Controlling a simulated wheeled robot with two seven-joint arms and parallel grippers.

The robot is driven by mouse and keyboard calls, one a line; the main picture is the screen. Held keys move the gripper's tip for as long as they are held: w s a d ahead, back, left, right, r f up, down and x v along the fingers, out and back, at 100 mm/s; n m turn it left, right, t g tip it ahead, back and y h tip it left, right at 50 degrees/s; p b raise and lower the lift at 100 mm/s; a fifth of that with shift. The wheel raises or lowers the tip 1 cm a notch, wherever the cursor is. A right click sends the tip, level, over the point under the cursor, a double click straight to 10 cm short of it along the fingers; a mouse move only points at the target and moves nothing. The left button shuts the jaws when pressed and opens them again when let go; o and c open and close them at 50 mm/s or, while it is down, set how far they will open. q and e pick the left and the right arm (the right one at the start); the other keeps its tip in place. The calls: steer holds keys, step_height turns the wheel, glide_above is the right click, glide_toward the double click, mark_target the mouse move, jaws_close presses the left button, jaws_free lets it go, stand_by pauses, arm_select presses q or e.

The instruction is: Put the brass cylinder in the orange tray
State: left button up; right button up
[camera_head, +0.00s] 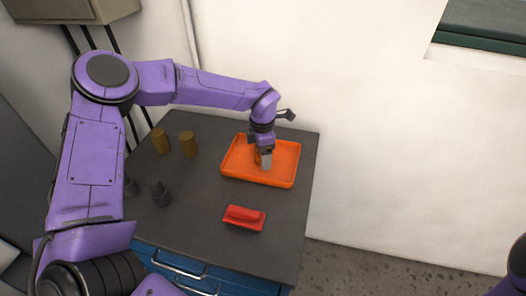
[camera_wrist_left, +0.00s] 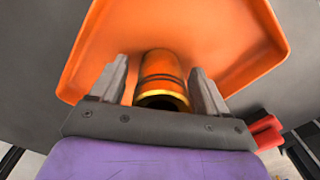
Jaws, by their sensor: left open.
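The orange tray (camera_head: 285,178) lies on the dark tabletop below my left gripper (camera_head: 266,163). It fills much of the left wrist view (camera_wrist_left: 235,50). A brass cylinder (camera_wrist_left: 162,72) with dark bands is inside the tray, between the fingers of my left gripper (camera_wrist_left: 163,85). The fingers are open, with a gap visible on either side of it. In the head view the cylinder (camera_head: 257,157) is mostly hidden by the gripper. Whether its base rests on the tray floor is hard to tell. My right gripper is out of view.
Two more brass-coloured cylinders (camera_head: 160,140) (camera_head: 188,144) stand left of the tray. Dark grey parts (camera_head: 160,194) stand nearer, partly behind my left arm. A red object (camera_head: 244,217) lies in front of the tray. A white wall (camera_head: 390,140) rises behind the table.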

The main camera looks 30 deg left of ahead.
arm_select(q)
step_height(320, 180, up, 12)
steer(key=b, duration=0.1)
steer(key=shift+r+b, duration=0.2)
steer(key=shift+b, duration=0.1)
